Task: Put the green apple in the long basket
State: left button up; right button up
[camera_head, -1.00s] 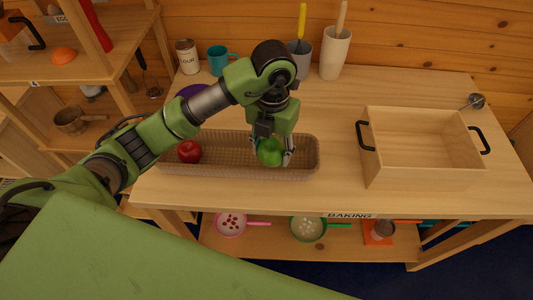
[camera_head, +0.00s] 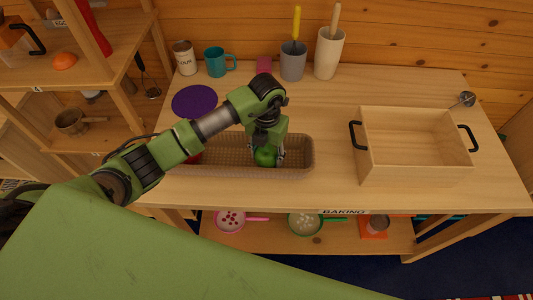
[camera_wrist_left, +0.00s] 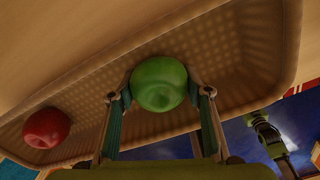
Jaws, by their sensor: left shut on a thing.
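The green apple (camera_head: 265,157) is between the fingers of my left gripper (camera_head: 266,152), which is shut on it. The apple is low at the right part of the long basket (camera_head: 299,160), within its walls; I cannot tell whether it touches the bottom. In the left wrist view the green apple (camera_wrist_left: 159,84) sits between both fingertips (camera_wrist_left: 160,92), with the woven basket (camera_wrist_left: 230,60) behind it. A red apple (camera_wrist_left: 46,127) lies at the basket's other end; my arm mostly covers it in the head view.
A wooden crate (camera_head: 415,170) with black handles stands to the right, with clear table between it and the basket. Behind the basket are a purple disc (camera_head: 194,101), a teal mug (camera_head: 216,62), a grey pot (camera_head: 292,62) and a white pot (camera_head: 329,54).

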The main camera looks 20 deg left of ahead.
aim_at(266, 151)
pick_arm(q)
jog(key=shift+f, duration=0.15)
jog(key=o, duration=1.2)
jog(key=shift+r, duration=0.25)
jog(key=shift+w+r, duration=0.1)
jog(key=shift+r, duration=0.2)
notch_tip(266, 151, up, 11)
jog(key=b, duration=0.3)
jog(key=shift+f, duration=0.15)
jog(key=shift+r+b, duration=0.3)
jog(key=shift+r, duration=0.05)
jog(key=shift+f, duration=0.15)
